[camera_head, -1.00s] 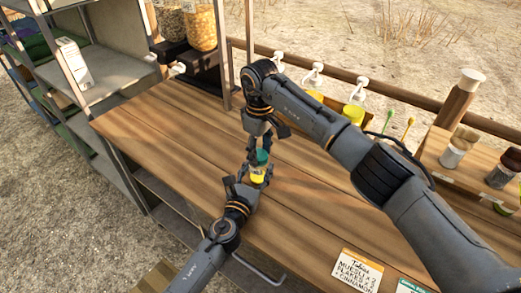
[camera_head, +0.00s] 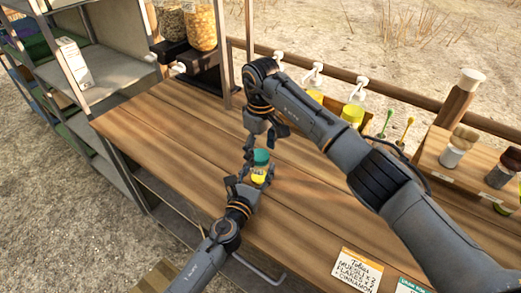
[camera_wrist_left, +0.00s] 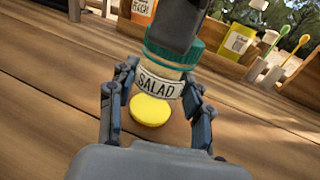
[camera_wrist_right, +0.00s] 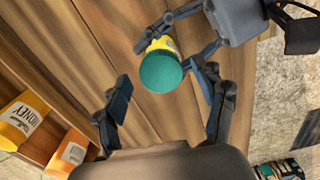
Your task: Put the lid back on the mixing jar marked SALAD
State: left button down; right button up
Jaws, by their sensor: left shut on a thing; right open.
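The SALAD jar (camera_wrist_left: 158,86) has a cream label, a yellow lower part and a teal lid (camera_wrist_left: 160,50) on its top. In the head view the jar (camera_head: 258,176) is at the middle of the wooden counter, with the teal lid (camera_head: 261,157) uppermost. My left gripper (camera_head: 246,183) is shut on the jar's body from the near side. My right gripper (camera_head: 261,140) is open just above the lid. In the right wrist view the lid (camera_wrist_right: 161,72) shows between its spread fingers, with no clear grip. A dark right finger hides part of the lid in the left wrist view.
The wooden counter (camera_head: 160,130) is clear to the left of the jar. Dispensers (camera_head: 200,28) stand at the back. Pump bottles (camera_head: 352,113), spoons (camera_head: 408,128) and a spice rack (camera_head: 440,158) stand at the right. An order card (camera_head: 357,268) is at the front edge.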

notch_tip(320, 180, up, 4)
jog(key=shift+r, duration=0.1)
jog(key=shift+c, duration=0.4)
